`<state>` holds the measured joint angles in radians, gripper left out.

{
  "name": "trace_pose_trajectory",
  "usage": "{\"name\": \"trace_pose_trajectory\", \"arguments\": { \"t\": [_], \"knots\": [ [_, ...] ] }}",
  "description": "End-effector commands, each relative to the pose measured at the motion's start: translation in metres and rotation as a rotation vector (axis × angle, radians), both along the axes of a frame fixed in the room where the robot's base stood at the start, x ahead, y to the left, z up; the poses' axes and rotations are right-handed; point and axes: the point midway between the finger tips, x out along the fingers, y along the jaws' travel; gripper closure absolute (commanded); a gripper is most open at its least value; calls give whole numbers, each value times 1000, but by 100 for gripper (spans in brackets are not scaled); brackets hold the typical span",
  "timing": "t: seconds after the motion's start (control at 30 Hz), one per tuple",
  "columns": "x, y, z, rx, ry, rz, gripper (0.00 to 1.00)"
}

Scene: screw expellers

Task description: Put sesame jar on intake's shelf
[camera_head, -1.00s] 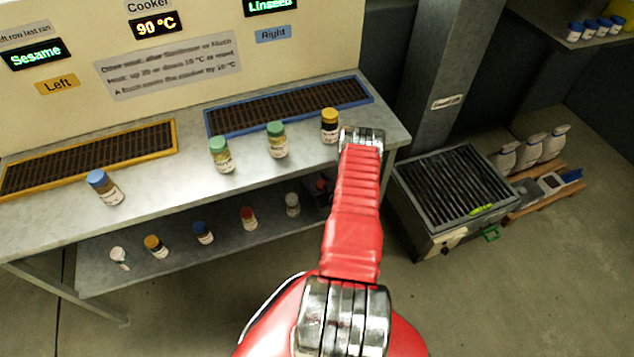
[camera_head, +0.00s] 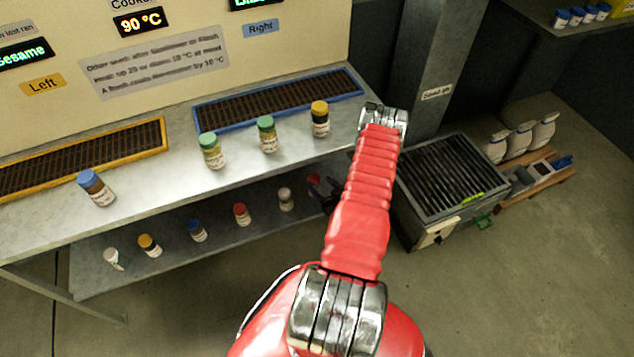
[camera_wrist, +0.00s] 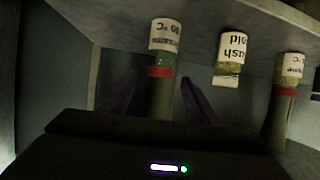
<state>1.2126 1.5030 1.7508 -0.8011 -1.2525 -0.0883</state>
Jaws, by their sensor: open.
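A red-lidded jar (camera_head: 315,180) stands at the right end of the lower shelf (camera_head: 150,272), partly hidden by my arm. In the wrist view, which is upside down, this jar (camera_wrist: 163,50) has a label that seems to read Sesame 90 °C. My gripper (camera_head: 329,197) is open beside it. In the wrist view my gripper's dark fingers (camera_wrist: 157,98) lie either side of the jar's line; contact cannot be told. Another red-lidded jar (camera_head: 241,214) stands farther left. The intakes are a yellow-framed Left grate (camera_head: 80,160) and a blue-framed Right grate (camera_head: 275,98) on the upper counter (camera_head: 150,198).
A white-lidded jar (camera_head: 285,199), labelled Flush cold, stands between the red-lidded ones. Blue, yellow and white-lidded jars stand farther left below. Two green-lidded jars, a yellow-lidded jar (camera_head: 320,118) and a blue-lidded jar (camera_head: 96,188) occupy the counter. A grilled box (camera_head: 455,180) stands right.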

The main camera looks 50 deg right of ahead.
Motion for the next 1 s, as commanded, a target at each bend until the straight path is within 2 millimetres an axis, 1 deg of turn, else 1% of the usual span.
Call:
{"name": "trace_pose_trajectory", "arguments": {
  "t": [0.1, 0.2, 1.0],
  "knots": [
    [-8, 3, 4, -2, -2, 0, 45],
    [-10, 4, 5, -1, -1, 1, 45],
    [-10, 4, 5, -1, -1, 1, 45]
  ]
}}
